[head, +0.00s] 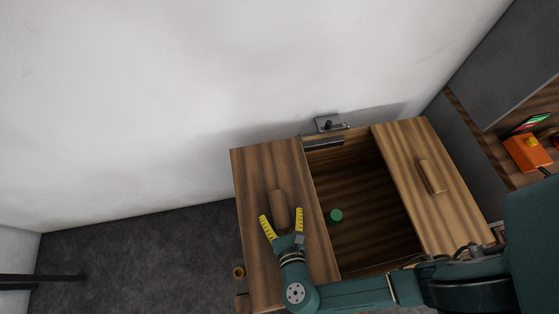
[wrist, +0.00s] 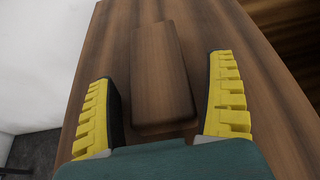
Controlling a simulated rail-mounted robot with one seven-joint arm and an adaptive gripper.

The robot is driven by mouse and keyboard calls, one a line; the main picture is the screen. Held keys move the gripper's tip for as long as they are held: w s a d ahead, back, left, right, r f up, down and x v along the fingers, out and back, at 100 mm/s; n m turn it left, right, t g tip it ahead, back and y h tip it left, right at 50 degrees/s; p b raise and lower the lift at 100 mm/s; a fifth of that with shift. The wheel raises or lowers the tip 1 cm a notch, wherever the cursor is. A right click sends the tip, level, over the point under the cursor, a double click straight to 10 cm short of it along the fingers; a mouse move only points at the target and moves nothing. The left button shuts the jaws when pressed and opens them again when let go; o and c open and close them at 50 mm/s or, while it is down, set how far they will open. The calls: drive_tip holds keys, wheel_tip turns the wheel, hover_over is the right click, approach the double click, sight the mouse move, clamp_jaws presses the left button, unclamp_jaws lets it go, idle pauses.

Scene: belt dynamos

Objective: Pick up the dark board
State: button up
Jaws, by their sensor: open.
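The dark board (head: 262,168) is a wide brown panel lying over the left part of a wooden box, with a raised brown block (head: 279,203) on its top like a handle. In the wrist view the board (wrist: 112,45) fills most of the picture, and the block (wrist: 162,75) stands in the middle. My gripper (head: 281,213) is open, with its yellow fingers on either side of the block. In the wrist view my gripper (wrist: 163,72) shows a gap between each finger and the block. I cannot tell how far the fingertips are above the board.
A lighter board (head: 400,165) with its own block (head: 432,176) covers the box's right part. Between the boards is an open dark cavity (head: 365,195) with a green round thing (head: 335,215) in it. An orange device (head: 526,152) is at far right. A white wall stands behind.

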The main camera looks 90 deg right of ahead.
drive_tip(key=shift+r, duration=0.15)
drive_tip(key=c, duration=1.3)
